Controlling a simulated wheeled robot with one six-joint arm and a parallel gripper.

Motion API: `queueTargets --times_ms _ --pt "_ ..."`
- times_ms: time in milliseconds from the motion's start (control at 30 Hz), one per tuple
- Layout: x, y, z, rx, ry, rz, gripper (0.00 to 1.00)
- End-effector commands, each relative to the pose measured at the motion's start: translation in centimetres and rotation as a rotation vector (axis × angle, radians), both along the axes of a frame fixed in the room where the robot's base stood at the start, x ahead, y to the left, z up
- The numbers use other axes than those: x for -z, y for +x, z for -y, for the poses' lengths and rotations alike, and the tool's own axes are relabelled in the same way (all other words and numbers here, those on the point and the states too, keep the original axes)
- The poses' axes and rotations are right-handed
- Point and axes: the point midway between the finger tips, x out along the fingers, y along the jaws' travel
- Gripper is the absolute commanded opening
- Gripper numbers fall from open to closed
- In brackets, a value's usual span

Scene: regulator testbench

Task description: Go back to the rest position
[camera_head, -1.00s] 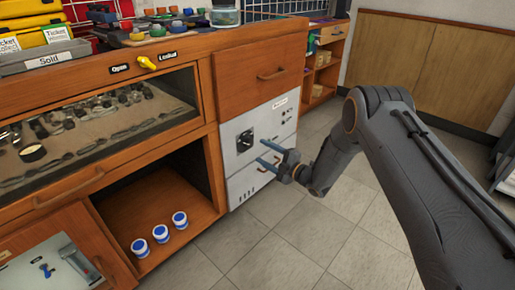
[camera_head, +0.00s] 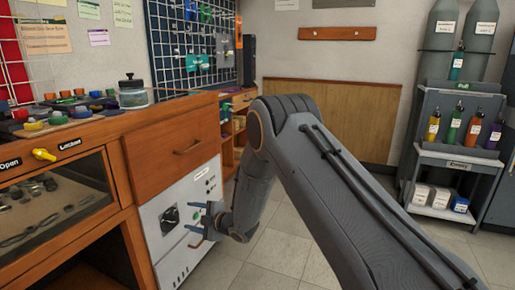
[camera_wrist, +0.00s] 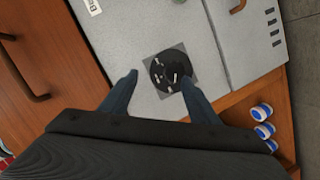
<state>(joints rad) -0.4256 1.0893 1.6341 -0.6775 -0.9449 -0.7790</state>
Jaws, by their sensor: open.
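My gripper (camera_head: 205,224) is open and empty in the head view, in front of the grey-white panel (camera_head: 180,248) set in the wooden bench. In the wrist view its two blue-grey fingers (camera_wrist: 160,92) stand apart, with the panel's black round dial (camera_wrist: 170,72) showing between and beyond them. The dial (camera_head: 169,219) also shows in the head view, left of my gripper. I cannot tell the exact gap between the fingertips and the panel. My arm is extended forward and bent down at the elbow.
A wooden drawer (camera_head: 175,150) with a handle sits above the panel. Blue-and-white round containers (camera_wrist: 263,131) stand on a shelf in the wrist view. A grey rack (camera_head: 455,160) with coloured bottles stands at the right. Tiled floor (camera_head: 285,250) is clear beside the bench.

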Motion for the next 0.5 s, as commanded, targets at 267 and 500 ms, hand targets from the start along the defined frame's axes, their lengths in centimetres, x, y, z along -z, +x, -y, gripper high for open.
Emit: queueTargets --times_ms 267,500 --pt "-5.2 -4.6 2.9 0.27 -0.101 -0.338 0.55" --pt "-8.2 -13.0 7.8 0.527 -0.165 -0.645 0.55"
